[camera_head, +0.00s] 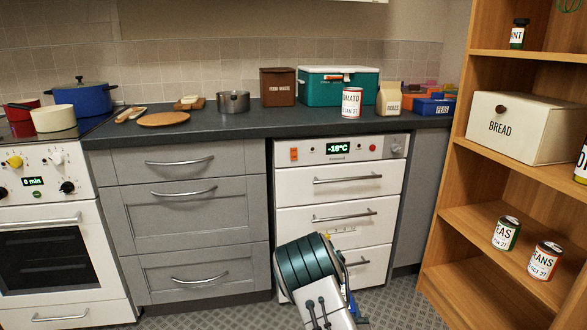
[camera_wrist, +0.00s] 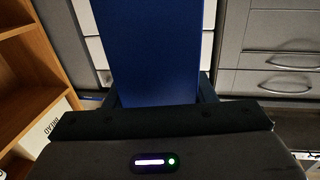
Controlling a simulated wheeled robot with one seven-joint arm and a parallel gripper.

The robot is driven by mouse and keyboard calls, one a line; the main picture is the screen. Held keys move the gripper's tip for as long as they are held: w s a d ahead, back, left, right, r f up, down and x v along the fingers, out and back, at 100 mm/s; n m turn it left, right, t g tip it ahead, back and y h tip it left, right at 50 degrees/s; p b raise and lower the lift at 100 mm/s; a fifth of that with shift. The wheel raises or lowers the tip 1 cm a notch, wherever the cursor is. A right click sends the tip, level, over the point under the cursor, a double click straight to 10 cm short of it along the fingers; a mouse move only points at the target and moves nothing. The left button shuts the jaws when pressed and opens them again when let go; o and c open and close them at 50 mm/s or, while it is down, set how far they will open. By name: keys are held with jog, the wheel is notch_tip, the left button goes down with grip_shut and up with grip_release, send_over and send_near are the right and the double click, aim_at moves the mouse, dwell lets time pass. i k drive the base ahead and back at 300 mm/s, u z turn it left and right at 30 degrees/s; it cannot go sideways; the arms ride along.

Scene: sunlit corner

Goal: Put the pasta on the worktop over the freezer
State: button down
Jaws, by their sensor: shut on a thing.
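A plain blue box, taken as the pasta (camera_wrist: 155,50), stands between the fingers of my gripper (camera_wrist: 160,96) in the wrist view. My gripper is shut on it; no label shows on the face I see. In the head view my arm hides nearly all of the box and gripper, low in front of the freezer. The white freezer (camera_head: 340,174) has a -18°C display and stands right of the grey drawers. The dark worktop (camera_head: 312,124) runs over it, above my arm. A tomato can (camera_head: 352,103) stands on that part.
The worktop also bears a food waste box (camera_head: 277,87), a teal box (camera_head: 322,88), a beige carton (camera_head: 389,98), a blue container (camera_head: 434,106) and a pot (camera_head: 233,101). Its front strip over the freezer is clear. A wooden shelf (camera_head: 475,150) stands at right.

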aim_at(307, 117)
jog(key=u, duration=0.05)
jog(key=i, duration=1.05)
jog(key=z, duration=0.7)
